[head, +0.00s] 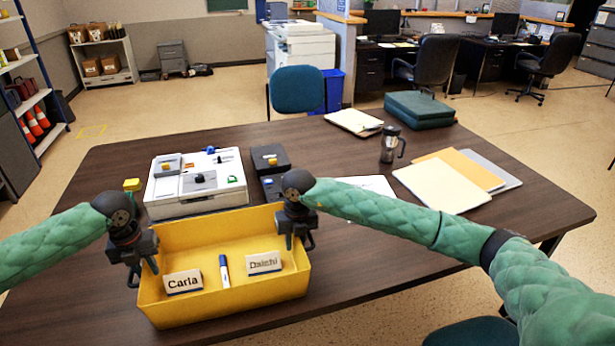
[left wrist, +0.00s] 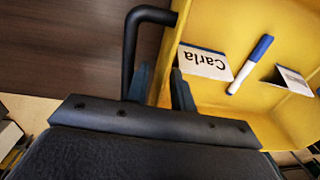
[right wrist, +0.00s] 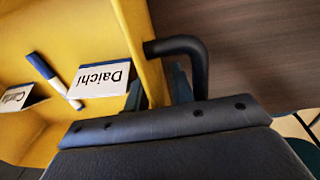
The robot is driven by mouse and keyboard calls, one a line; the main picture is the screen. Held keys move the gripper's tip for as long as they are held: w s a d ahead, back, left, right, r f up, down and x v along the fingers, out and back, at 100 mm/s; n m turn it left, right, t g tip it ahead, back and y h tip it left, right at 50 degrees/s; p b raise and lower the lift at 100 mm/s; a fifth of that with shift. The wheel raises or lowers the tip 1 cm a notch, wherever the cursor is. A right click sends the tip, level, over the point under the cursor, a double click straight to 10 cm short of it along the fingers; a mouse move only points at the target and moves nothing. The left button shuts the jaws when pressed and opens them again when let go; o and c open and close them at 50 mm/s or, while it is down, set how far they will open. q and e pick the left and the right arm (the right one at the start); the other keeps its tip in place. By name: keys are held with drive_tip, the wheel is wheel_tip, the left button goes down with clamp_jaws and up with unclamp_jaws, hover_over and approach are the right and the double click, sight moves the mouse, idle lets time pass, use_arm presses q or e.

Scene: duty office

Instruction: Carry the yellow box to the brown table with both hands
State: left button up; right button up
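The yellow box (head: 232,304) is an open bin near the front edge of the brown table (head: 500,182). Inside lie a "Carla" name plate (head: 183,282), a "Daichi" name plate (head: 264,263) and a blue-and-white marker (head: 224,271). My left gripper (head: 150,266) is at the box's left end, shut on its wall beside a dark handle (left wrist: 130,50). My right gripper (head: 291,240) is at the right end, shut on that wall beside the other handle (right wrist: 198,65). In both wrist views the fingers straddle the wall closely. The box's underside is hidden.
A white tray-like case (head: 196,206) and a dark box (head: 269,159) stand just behind the yellow box. A blue chair (head: 297,90) stands behind the table.

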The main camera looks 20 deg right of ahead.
use_arm(q)
wheel_tip(320, 180, up, 9)
drive_tip(key=shift+a+f, duration=0.2)
drive_tip(key=shift+a, duration=0.15)
use_arm(e)
wheel_tip(320, 180, up, 12)
drive_tip(key=shift+d, duration=0.4)
use_arm(q)
drive_tip(key=shift+f, duration=0.1)
use_arm(e)
drive_tip(key=shift+s+f, duration=0.1)
drive_tip(key=shift+f, duration=0.05)
